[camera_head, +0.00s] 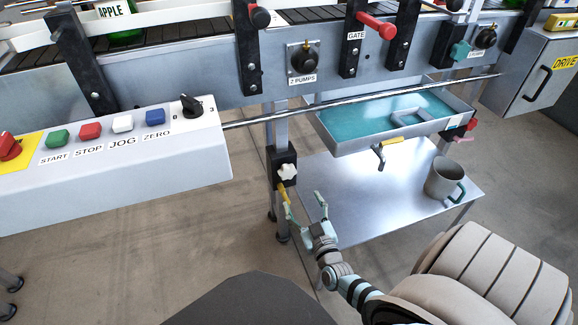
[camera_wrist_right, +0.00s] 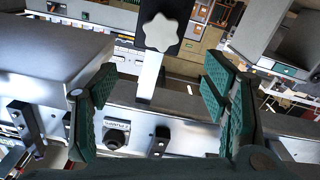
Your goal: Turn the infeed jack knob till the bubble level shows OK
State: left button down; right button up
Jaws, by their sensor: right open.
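The infeed jack knob, a white star-shaped knob (camera_head: 287,171), sits on a black block on the conveyor's leg, below the rail. In the right wrist view the white knob (camera_wrist_right: 160,32) shows at the top centre against its black plate. My right gripper (camera_head: 304,203) is open and empty, just below and to the right of the knob in the head view. In the right wrist view its two green-padded fingers (camera_wrist_right: 155,92) stand wide apart, with the knob beyond them and apart from them. I cannot make out a bubble level reading. My left gripper is out of view.
A control panel (camera_head: 110,170) with coloured buttons juts out at left. A tray of teal liquid (camera_head: 335,147) hangs at right, above a metal shelf (camera_head: 330,190) bearing a grey mug (camera_head: 444,178). A thin rod (camera_head: 330,108) runs along the conveyor front. Open floor lies below the panel.

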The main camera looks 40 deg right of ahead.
jog(key=b, duration=0.3)
send_near(288, 173)
jog(key=x, duration=0.4)
jog(key=b+x, duration=0.2)
jog(key=x, duration=0.2)
jog(key=shift+w, duration=0.15)
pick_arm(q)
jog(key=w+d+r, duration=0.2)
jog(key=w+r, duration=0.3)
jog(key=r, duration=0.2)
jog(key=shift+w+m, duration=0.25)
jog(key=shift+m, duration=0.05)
pick_arm(e)
jog(key=shift+w+d+r, duration=0.1)
jog(key=shift+w, duration=0.05)
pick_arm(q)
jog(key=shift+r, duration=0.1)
pick_arm(e)
jog(key=c, duration=1.2)
jog(key=shift+o, duration=0.2)
jog(key=shift+m, duration=0.3)
